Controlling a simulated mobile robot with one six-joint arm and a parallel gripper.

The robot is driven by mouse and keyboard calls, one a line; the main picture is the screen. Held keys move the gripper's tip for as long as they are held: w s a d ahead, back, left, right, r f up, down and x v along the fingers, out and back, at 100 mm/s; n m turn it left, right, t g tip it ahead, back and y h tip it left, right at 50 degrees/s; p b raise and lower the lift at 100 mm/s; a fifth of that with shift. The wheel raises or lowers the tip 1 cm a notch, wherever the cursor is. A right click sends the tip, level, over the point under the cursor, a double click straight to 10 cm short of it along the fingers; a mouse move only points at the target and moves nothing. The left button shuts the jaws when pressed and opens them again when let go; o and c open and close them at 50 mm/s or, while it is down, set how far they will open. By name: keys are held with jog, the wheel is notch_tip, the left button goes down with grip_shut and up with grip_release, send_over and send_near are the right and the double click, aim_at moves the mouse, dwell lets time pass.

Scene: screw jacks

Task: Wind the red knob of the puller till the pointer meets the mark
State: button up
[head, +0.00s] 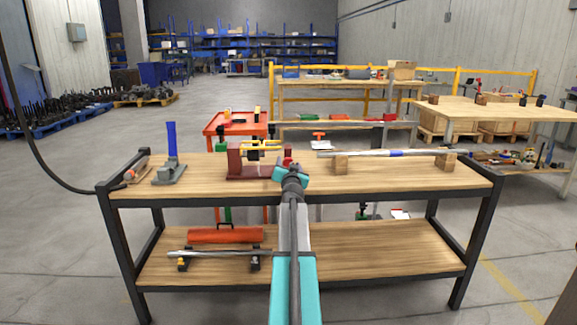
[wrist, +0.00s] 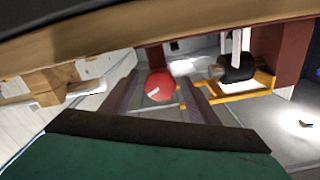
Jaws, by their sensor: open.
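The puller (head: 250,171) is a dark red frame on the workbench, left of centre in the head view; part of its frame also shows in the wrist view (wrist: 292,55). Its red knob (head: 287,161) is at the right end, largely behind my gripper (head: 290,170). In the wrist view the round red knob (wrist: 158,88), with a white stripe on its face, appears between the two open fingers of my gripper (wrist: 159,82). I cannot tell whether either finger touches it. The pointer and mark are too small to make out.
A blue-handled jack (head: 170,155) stands on the bench (head: 400,178) at left. A long rod (head: 375,154) lies on wooden blocks at right. An orange cylinder (head: 225,235) is on the lower shelf. An orange cart (head: 222,130) stands behind the bench.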

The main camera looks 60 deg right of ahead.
jog(key=c, duration=1)
jog(key=shift+c, duration=0.2)
jog(key=shift+m, duration=1.6)
jog(key=o, duration=1)
jog(key=shift+o, duration=0.2)
